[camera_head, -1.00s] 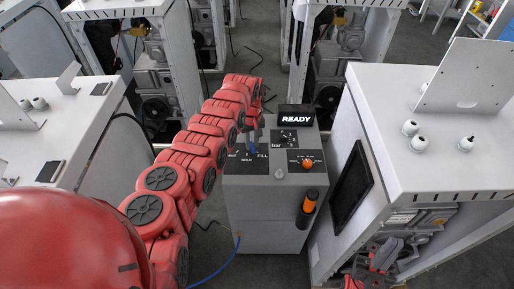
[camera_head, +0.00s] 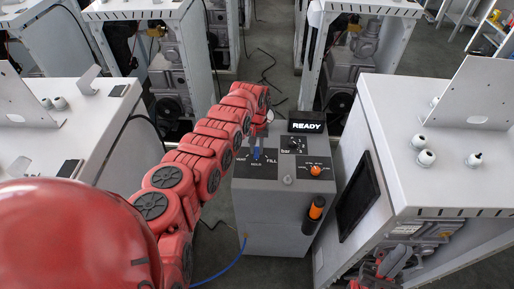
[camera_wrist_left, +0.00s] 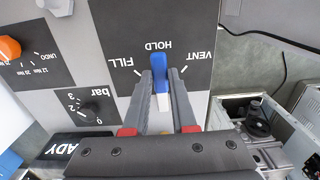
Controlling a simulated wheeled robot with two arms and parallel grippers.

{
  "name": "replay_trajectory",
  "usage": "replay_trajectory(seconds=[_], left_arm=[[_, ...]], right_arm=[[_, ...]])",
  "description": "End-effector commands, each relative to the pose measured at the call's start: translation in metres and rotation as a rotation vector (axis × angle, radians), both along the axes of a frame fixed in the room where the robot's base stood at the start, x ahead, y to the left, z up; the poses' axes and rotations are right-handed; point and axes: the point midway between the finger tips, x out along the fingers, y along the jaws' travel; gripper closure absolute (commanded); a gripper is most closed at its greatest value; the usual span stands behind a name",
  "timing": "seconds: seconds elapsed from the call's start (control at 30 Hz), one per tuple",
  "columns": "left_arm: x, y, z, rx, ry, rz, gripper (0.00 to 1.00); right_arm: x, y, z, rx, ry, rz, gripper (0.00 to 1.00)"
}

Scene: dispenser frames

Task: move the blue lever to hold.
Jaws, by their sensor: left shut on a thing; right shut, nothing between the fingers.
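The blue lever (camera_head: 257,154) is on the black label plate on top of the grey dispenser (camera_head: 265,215). In the left wrist view the blue lever (camera_wrist_left: 158,62) points straight at the HOLD mark, between FILL and VENT. My left gripper (camera_head: 261,131) reaches over the panel from behind the lever. In the left wrist view my left gripper (camera_wrist_left: 160,77) has one finger on each side of the lever and is shut on it. My right gripper (camera_head: 384,265) is at the lower right, away from the dispenser, shut and empty.
A READY display (camera_head: 307,126), a bar knob (camera_head: 294,144) and an orange knob (camera_head: 316,170) are beside the lever. An orange-topped handle (camera_head: 316,210) hangs on the dispenser front. White cabinets (camera_head: 440,165) stand close on the right and left.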

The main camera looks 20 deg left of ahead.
Motion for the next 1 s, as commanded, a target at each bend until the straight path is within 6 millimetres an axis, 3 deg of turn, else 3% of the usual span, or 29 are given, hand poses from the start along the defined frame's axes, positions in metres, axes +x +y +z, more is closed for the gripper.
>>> replay_trajectory(seconds=[0.13, 0.17, 0.33, 0.73, 0.9, 1.0], left_arm=[[-0.001, -0.001, -0.001, -0.001, 0.003, 0.000, 1.00], [-0.001, -0.001, -0.001, -0.001, 0.003, 0.000, 0.74], [-0.001, 0.000, -0.001, -0.001, 0.002, 0.001, 0.45], [0.000, 0.000, 0.006, 0.000, 0.000, 0.001, 0.45], [0.000, 0.002, 0.031, 0.000, -0.003, 0.004, 0.45], [0.002, 0.001, 0.052, -0.001, -0.007, 0.003, 0.45]], right_arm=[[0.000, 0.000, 0.000, 0.000, 0.000, 0.000, 1.00], [0.000, 0.000, 0.000, 0.000, 0.000, 0.000, 1.00], [0.000, 0.000, 0.000, 0.000, 0.000, 0.000, 1.00], [0.000, 0.000, 0.000, 0.000, 0.000, 0.000, 1.00], [0.000, 0.000, 0.002, 0.000, 0.000, 0.000, 1.00], [0.000, 0.000, -0.008, 0.000, 0.000, 0.000, 1.00]])
